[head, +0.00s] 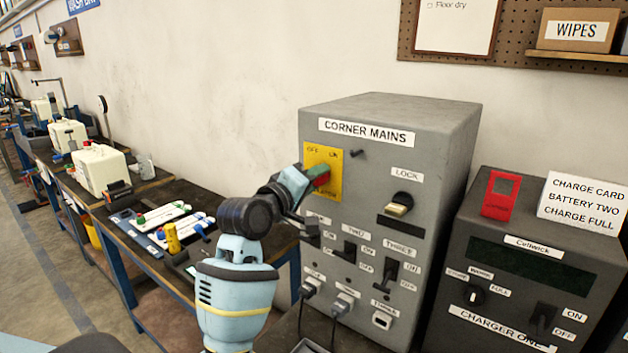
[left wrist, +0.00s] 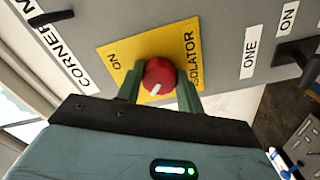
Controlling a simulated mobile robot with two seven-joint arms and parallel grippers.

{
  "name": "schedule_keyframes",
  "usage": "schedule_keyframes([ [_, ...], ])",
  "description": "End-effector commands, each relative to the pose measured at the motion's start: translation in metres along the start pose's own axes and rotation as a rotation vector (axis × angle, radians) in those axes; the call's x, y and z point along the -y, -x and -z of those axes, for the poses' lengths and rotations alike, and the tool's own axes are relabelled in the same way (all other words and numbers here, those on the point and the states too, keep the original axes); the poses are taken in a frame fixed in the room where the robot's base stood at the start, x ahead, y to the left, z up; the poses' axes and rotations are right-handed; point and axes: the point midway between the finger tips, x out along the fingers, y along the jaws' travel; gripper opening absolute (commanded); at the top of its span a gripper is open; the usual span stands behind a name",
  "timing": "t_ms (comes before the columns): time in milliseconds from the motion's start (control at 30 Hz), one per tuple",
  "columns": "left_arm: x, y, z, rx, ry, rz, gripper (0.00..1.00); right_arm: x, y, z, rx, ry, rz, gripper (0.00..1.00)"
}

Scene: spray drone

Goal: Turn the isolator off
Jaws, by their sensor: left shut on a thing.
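The gripper hides part of the plate. My right gripper is not in view.
The box also has a lock with a brass key (head: 398,207), several black switches and plugs with cables below. The Charger One unit (head: 545,275) stands close on the right, with a red tag (head: 501,194) and a white card on top. A workbench (head: 150,232) runs along the left.

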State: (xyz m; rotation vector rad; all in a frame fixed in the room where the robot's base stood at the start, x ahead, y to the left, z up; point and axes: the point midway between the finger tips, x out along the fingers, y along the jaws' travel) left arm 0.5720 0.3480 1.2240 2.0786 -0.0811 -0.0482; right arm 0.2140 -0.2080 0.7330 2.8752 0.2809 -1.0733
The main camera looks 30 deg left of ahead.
Motion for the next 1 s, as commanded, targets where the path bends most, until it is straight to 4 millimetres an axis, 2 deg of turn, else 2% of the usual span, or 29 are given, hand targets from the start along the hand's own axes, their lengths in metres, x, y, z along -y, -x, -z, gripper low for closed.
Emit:
schedule_keyframes([
  [33, -0.001, 0.000, 0.001, -0.003, 0.002, -0.003, 0.14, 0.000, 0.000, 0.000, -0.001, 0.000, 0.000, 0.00],
  [67, -0.001, 0.000, 0.001, -0.003, 0.002, -0.003, 0.39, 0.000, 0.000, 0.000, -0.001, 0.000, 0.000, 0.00],
  [200, -0.001, 0.000, 0.001, -0.002, 0.001, -0.002, 0.58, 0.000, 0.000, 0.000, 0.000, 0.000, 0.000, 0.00],
  [567, 0.000, 0.003, 0.000, -0.001, 0.000, -0.001, 0.59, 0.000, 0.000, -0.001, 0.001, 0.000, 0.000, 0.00],
  [667, 0.000, 0.012, 0.000, -0.001, -0.001, 0.000, 0.59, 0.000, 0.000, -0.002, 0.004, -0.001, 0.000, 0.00],
  [1000, 0.000, 0.061, 0.001, -0.002, -0.001, -0.001, 0.59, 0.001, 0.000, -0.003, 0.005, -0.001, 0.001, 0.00],
])
